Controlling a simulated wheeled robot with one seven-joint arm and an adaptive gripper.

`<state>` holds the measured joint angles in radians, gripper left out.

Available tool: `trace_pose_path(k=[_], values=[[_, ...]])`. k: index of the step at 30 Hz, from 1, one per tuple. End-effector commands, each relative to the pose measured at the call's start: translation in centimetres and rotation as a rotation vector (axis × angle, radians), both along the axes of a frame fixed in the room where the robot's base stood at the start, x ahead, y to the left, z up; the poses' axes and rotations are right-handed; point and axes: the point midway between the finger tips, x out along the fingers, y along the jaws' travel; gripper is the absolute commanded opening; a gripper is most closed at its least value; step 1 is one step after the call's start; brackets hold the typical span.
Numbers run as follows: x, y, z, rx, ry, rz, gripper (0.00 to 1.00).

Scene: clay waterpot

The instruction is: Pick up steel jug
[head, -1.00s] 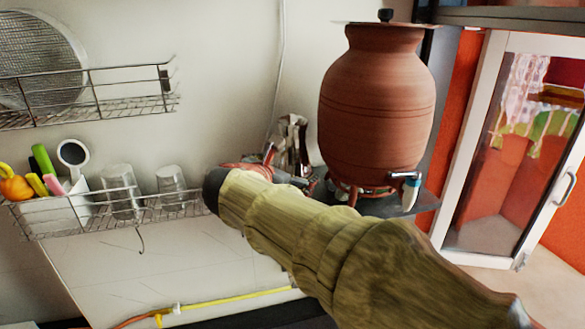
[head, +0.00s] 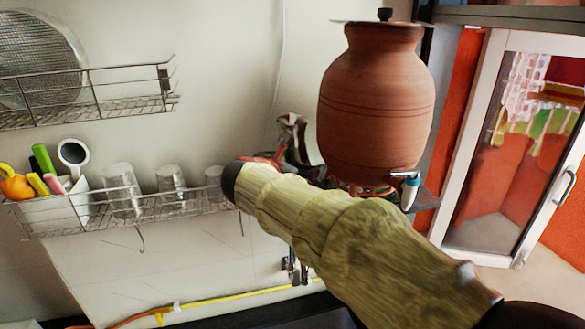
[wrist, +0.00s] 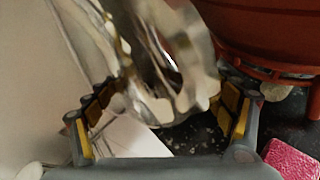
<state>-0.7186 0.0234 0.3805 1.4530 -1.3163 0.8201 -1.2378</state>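The steel jug (head: 293,135) stands left of the clay pot, partly hidden behind my arm in the head view. In the wrist view the shiny jug (wrist: 150,65) fills the upper middle, with its curved rim and body close up. My gripper (wrist: 168,95) is open, with one finger on each side of the jug. The jug lies between the fingers, and I see no clear contact. In the head view my arm hides most of the gripper.
The big clay pot (head: 375,105) with a tap stands right beside the jug. Its red stand (wrist: 265,70) is close to the right finger. A wire rack (head: 150,203) with steel tumblers hangs at left. A pink block (wrist: 290,158) is at lower right in the wrist view.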

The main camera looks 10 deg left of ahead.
Motion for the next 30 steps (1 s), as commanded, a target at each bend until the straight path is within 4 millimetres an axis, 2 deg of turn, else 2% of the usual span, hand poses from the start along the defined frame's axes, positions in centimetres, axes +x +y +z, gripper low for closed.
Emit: trace_pose_path(k=[21,30], values=[[-0.01,0.03,-0.01,0.000,0.000,0.001,0.39],[-0.01,0.02,0.27,0.002,-0.002,0.000,0.38]])
